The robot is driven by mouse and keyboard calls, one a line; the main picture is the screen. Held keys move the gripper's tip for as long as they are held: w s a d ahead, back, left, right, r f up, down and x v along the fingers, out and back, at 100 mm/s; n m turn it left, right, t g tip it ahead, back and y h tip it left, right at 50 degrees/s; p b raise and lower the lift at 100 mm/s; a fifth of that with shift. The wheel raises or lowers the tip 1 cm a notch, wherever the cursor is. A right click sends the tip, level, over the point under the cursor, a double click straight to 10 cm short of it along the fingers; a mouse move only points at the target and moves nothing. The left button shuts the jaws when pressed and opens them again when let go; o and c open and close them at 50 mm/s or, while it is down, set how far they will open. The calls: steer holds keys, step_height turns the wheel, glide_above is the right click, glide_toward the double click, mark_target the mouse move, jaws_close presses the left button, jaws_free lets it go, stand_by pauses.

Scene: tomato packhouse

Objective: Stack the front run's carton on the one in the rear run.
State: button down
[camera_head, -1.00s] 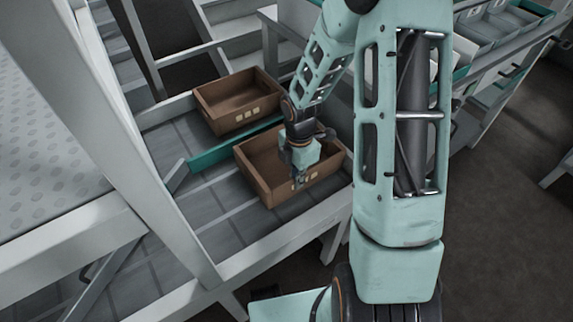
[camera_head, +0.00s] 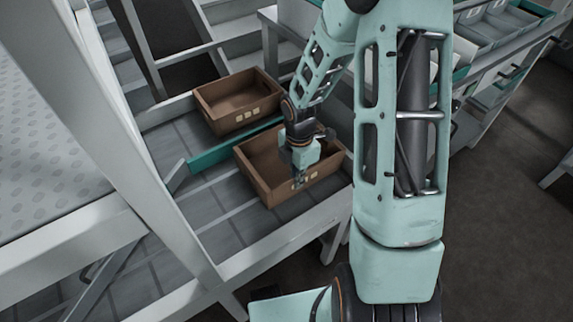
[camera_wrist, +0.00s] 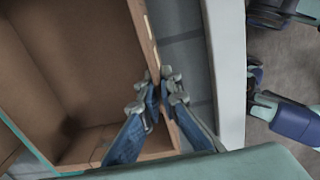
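The front run's carton (camera_head: 262,178) is an open brown box on the grey roller run, below a teal divider. The rear run's carton (camera_head: 213,101) is a similar open brown box beyond the divider, with pale squares on its near wall. My gripper (camera_head: 298,181) points down at the front carton's near wall. In the wrist view, my gripper (camera_wrist: 161,98) has one blue finger inside the carton (camera_wrist: 85,60) and one outside, close against both faces of the wall, which looks pinched between them. The carton appears to rest level on the run.
The teal divider (camera_head: 205,160) separates the two runs. A white frame post (camera_head: 140,150) stands at the left, and a pale rail (camera_head: 285,238) borders the near side. Bare rollers (camera_head: 225,205) lie left of the front carton. Grey bins (camera_head: 485,30) stand at upper right.

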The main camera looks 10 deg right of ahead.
steer(key=shift+r+p, duration=2.15)
steer(key=shift+r, duration=0.3)
steer(key=shift+s, duration=0.1)
